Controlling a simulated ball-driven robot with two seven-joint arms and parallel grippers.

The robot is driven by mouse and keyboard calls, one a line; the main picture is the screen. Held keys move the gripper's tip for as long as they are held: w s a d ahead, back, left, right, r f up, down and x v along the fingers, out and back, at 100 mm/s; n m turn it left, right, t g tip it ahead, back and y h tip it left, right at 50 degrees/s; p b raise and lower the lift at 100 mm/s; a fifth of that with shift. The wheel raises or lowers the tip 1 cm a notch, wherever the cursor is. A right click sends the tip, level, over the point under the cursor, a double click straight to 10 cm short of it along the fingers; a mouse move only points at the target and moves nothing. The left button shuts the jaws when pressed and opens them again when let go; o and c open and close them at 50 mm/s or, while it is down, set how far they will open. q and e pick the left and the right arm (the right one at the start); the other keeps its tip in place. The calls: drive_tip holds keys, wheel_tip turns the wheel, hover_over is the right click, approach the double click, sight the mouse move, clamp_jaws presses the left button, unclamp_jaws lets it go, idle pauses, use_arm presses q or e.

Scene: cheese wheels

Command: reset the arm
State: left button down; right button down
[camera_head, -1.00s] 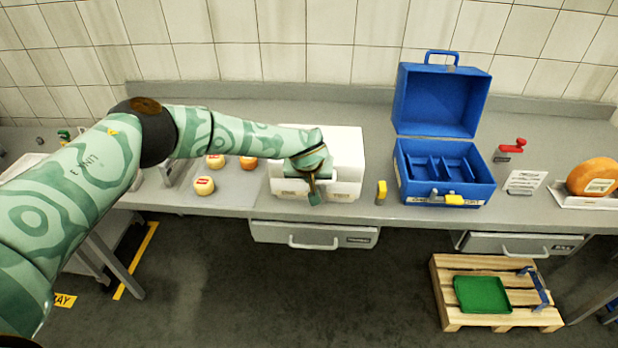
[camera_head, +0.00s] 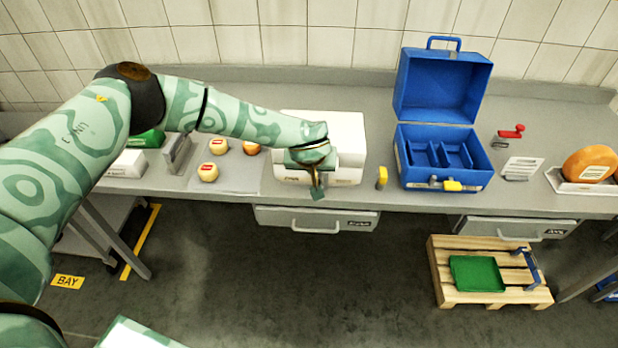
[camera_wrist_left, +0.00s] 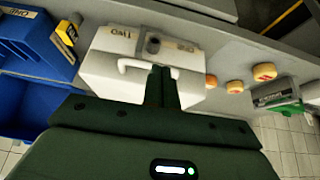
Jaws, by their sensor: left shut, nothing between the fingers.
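My left arm reaches in from the left in the head view. My left gripper (camera_head: 317,192) hangs in front of the white box (camera_head: 350,138) at the bench's front edge, with its fingers together and empty. In the left wrist view the shut fingers (camera_wrist_left: 161,88) overlap the white box (camera_wrist_left: 110,75) and its pale handle. I cannot tell whether they touch it. A green piece of my other arm shows at the bottom left of the head view, but my right gripper is out of view.
An open blue case (camera_head: 445,175) stands right of the white box, with a yellow item (camera_head: 381,177) between them. Small cheeses (camera_head: 208,172) sit left of it. An orange cheese wheel (camera_head: 590,163) is far right. A pallet (camera_head: 440,285) with a green tray (camera_head: 477,273) is on the floor.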

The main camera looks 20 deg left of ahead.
use_arm(q)
drive_tip(key=s+d+f+n+g+h+b, duration=0.1)
drive_tip(key=s+d+f+n+h+b, duration=0.1)
drive_tip(key=s+d+f+n+h, duration=0.45)
drive_tip(key=s+d+f+n+h+b, duration=0.1)
drive_tip(key=d+f+n+h, duration=0.25)
drive_tip(key=d+n, duration=0.65)
drive_tip(key=s+d+f+n+g+h+b, duration=0.15)
drive_tip(key=s+d+f+n+h, duration=0.35)
drive_tip(key=n, duration=0.5)
drive_tip(key=s+a+f+n+t+y+b, duration=0.1)
drive_tip(key=s+a+f+n+t+y, duration=0.25)
drive_tip(key=a+f+n, duration=0.65)
drive_tip(key=s+a+f+n+t+y+b, duration=0.15)
drive_tip(key=s+a+f+n+y, duration=0.35)
drive_tip(key=f+n, duration=0.8)
drive_tip(key=s+a+f+n+g+y, duration=0.1)
drive_tip(key=s+a+f+n, duration=0.3)
drive_tip(key=s, duration=0.7)
drive_tip(key=s+a+f+n+g+y, duration=0.2)
drive_tip(key=s+a+f+n+g, duration=0.2)
drive_tip(key=s, duration=0.8)
drive_tip(key=s+a+f+n+g+y+b, duration=0.1)
drive_tip(key=s+a+f+n+g+y, duration=0.1)
drive_tip(key=s+a+f+n, duration=0.3)
drive_tip(key=s+n, duration=0.3)
drive_tip(key=s, duration=0.3)
drive_tip(key=shift+s+a, duration=0.15)
drive_tip(key=shift+a, duration=0.1)
